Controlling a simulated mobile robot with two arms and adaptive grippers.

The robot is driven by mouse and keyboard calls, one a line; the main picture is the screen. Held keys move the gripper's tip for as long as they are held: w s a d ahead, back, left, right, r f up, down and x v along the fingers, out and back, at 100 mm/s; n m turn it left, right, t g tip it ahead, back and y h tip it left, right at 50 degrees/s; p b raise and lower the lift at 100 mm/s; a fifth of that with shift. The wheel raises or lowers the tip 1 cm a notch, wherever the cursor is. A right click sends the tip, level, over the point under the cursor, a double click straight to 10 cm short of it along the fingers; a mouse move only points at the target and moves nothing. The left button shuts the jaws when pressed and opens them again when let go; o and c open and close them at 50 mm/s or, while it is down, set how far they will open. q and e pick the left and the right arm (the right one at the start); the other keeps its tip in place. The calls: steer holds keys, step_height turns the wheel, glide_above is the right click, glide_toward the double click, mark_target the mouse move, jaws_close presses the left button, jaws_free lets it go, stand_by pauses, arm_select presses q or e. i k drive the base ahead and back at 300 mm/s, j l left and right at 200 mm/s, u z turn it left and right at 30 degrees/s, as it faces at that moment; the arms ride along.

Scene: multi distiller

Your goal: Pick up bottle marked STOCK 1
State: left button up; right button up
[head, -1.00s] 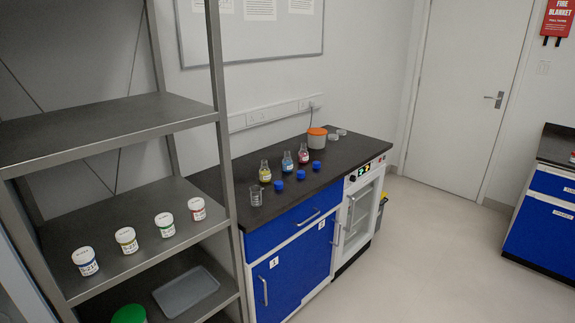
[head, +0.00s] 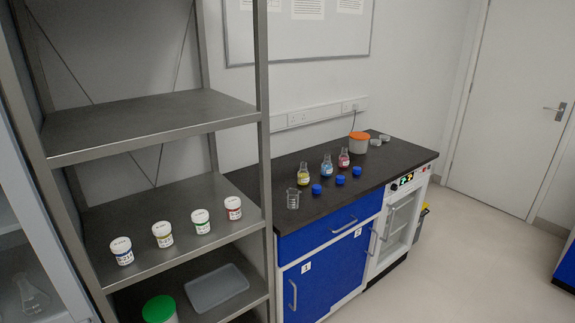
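Several white lidded bottles stand upright in a row on the middle shelf of the metal rack. From left to right they are a bottle with a blue label band (head: 122,251), one with a yellow band (head: 162,235), one with a green band (head: 201,222) and one with a red band (head: 233,208). The label writing is too small to read, so I cannot tell which is STOCK 1. Neither of my grippers is in view.
The metal rack (head: 150,130) has upright posts and a shelf above the bottles. Below are a grey tray (head: 216,288) and a green-lidded tub (head: 160,309). A dark counter (head: 262,183) to the right holds flasks, blue caps and a beaker (head: 293,199). Open floor lies at right.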

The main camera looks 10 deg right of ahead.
mark_target(326, 167)
steer(key=i+l+u, duration=0.3)
steer(key=l, duration=0.35)
steer(key=i+l+u, duration=0.2)
steer(key=l, duration=0.2)
steer(key=i+l+u, duration=0.15)
steer(key=l, duration=0.2)
steer(key=i+l+u, duration=0.15)
steer(key=l, duration=0.25)
steer(key=k, duration=0.05)
